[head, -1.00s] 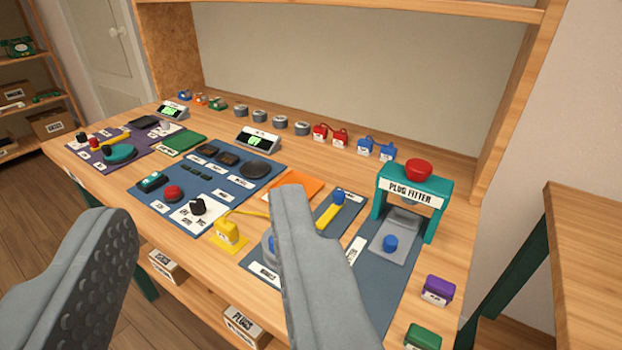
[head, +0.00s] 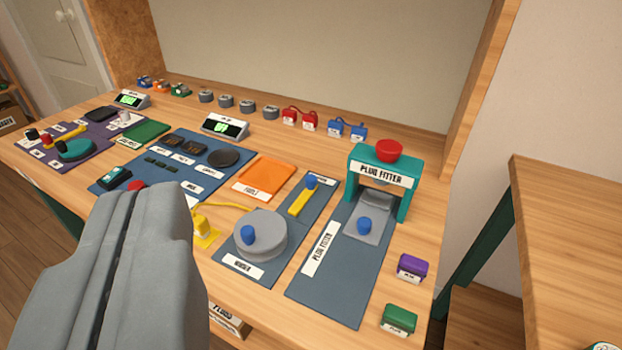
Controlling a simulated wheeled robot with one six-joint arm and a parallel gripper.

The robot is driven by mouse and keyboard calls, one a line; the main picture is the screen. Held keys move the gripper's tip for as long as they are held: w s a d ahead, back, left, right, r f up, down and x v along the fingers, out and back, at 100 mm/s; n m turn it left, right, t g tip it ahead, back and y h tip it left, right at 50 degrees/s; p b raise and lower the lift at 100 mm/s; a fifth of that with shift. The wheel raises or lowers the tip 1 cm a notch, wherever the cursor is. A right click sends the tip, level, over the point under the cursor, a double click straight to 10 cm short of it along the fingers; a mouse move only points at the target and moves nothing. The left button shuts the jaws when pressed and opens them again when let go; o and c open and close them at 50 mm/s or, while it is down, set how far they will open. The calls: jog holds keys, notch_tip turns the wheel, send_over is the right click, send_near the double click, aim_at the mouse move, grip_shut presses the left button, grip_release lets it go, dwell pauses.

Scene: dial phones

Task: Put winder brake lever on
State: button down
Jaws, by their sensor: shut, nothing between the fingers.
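The winder (head: 270,242) is a grey disc with a blue knob (head: 248,235), on a blue-grey mat with a label at its front. To its right, on a narrow mat, lies a yellow bar with a blue knob at its far end, which looks like the brake lever (head: 299,203). The lever's small label is too small to read. My gripper (head: 143,192) is at the lower left, its two grey fingers shut together and empty. It appears left of the winder and lever, apart from both, and hides part of the bench's front.
The teal plug fitter (head: 357,165) with a red top stands right of the lever. Purple (head: 413,266) and green (head: 400,318) blocks sit at the right edge. A yellow piece with a cord (head: 204,230) is left of the winder. An orange pad (head: 264,176) lies behind.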

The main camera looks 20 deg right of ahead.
jog(key=w+d+m+g+h, duration=0.1)
jog(key=w+d+g, duration=0.2)
jog(key=w, duration=0.7)
jog(key=m+g+h, duration=0.1)
jog(key=m+g, duration=0.4)
jog(key=g, duration=0.5)
send_over(304, 193)
jog(key=w+d, duration=0.2)
jog(key=w, duration=0.1)
notch_tip(304, 193, down, 14)
jog(key=shift+w+d+f+g, duration=0.15)
jog(key=shift+d+f+g, duration=0.25)
jog(key=shift+d+f, duration=0.15)
jog(key=x, duration=0.9)
jog(key=shift+w+f, duration=0.1)
jog(key=shift+f, duration=0.35)
jog(key=shift+s+a, duration=0.45)
jog(key=shift+s, duration=0.35)
jog(key=shift+s+a, duration=0.4)
jog(key=shift+s, duration=0.45)
